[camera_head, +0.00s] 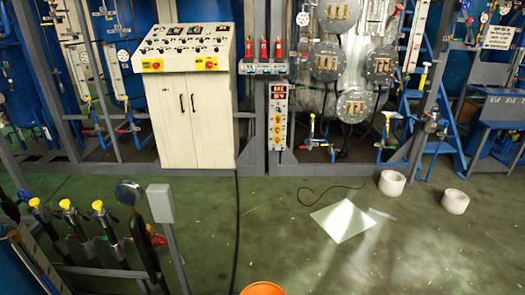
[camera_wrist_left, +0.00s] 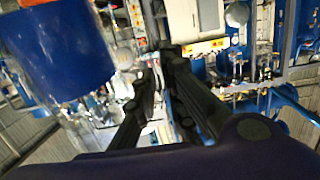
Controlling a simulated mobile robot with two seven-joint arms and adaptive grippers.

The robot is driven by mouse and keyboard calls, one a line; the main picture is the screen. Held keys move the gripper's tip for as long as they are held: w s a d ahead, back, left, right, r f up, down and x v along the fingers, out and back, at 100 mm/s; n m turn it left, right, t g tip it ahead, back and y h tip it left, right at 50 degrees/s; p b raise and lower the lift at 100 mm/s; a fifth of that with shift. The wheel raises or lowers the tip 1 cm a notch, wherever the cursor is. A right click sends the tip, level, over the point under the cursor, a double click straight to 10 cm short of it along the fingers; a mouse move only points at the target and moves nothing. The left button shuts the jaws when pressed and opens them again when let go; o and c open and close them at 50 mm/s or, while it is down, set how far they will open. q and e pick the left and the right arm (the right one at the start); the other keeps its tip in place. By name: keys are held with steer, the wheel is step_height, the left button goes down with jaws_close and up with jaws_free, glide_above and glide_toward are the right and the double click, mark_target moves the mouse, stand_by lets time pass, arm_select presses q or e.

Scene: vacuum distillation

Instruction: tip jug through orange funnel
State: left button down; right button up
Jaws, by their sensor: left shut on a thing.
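An orange rounded rim (camera_head: 262,289) shows at the bottom edge of the head view. It looks like the top of the orange funnel, and the rest is cut off. My left gripper (camera_wrist_left: 160,62) shows in the left wrist view as two dark fingers close together at their tips. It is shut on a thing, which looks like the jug. A pale, see-through shape lies beside and between the fingers, but its outline is blurred and I cannot make out its handle or tilt. Neither gripper shows in the head view.
A white control cabinet (camera_head: 195,105) stands at the back. A grey box on a post (camera_head: 160,203) and yellow-topped valve handles (camera_head: 67,205) are at the left.

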arm_select(q)
step_height(320, 180, down, 14)
steer(key=s+g+b, duration=0.2)
steer(key=b, duration=0.6)
steer(key=shift+s+b, duration=0.3)
steer(key=shift+s, duration=0.05)
steer(key=shift+d, duration=0.1)
